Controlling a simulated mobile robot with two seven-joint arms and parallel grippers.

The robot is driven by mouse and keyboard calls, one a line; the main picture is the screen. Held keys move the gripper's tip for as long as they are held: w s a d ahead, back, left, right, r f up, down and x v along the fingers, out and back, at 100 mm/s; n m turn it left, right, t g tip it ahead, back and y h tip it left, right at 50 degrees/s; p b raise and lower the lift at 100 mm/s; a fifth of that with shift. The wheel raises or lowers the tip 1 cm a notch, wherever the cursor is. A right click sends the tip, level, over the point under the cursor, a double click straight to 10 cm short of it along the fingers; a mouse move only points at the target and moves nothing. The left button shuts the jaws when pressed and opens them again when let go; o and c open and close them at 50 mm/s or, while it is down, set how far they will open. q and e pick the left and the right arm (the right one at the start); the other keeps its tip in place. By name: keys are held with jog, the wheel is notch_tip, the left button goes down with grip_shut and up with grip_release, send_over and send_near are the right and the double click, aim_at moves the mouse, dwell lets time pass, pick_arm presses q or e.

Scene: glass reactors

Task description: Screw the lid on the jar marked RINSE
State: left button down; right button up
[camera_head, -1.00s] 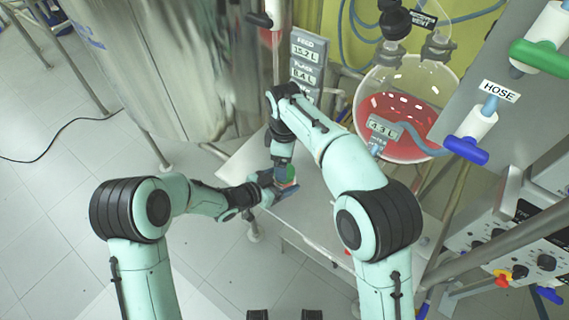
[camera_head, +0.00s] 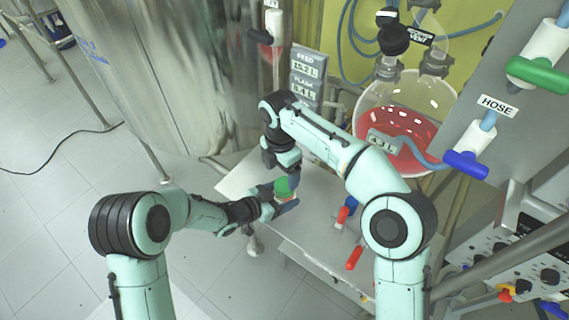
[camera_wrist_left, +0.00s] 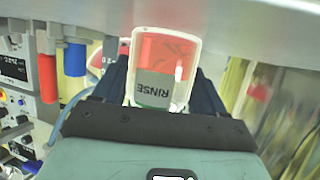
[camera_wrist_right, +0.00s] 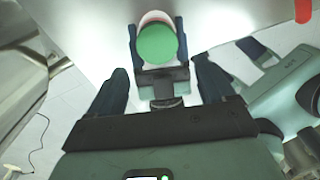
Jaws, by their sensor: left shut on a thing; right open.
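The jar marked RINSE (camera_wrist_left: 158,88) is clear with red contents, its label upside down in the left wrist view. My left gripper (camera_head: 274,198) is shut on the jar's sides, near the grey table's left part in the head view. A green lid (camera_head: 284,187) sits on the jar's mouth; its round top (camera_wrist_right: 157,44) faces up in the right wrist view. I cannot tell whether it is tight. My right gripper (camera_wrist_right: 160,78) is open and empty, apart from the lid and above it. In the head view its fingers are largely hidden by its wrist.
The grey table (camera_head: 318,238) is mostly bare. Red (camera_head: 353,257) and blue-handled (camera_head: 350,205) fittings are at its right. A round flask (camera_head: 412,95) with red liquid stands behind. A large metal vessel (camera_head: 165,75) is at the back left. A HOSE valve (camera_head: 470,150) is at the right.

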aim_at(285, 185)
jog(key=shift+w+d+r+n, duration=0.15)
jog(key=shift+d+r+n, duration=0.05)
jog(key=shift+r+n, duration=0.4)
jog(key=shift+w+d+r+n, duration=0.15)
jog(key=shift+r+n, duration=0.2)
jog(key=shift+n, duration=0.35)
jog(key=shift+f, duration=4)
jog(key=c, duration=1.1)
jog(key=m, duration=0.9)
jog(key=shift+m, duration=0.4)
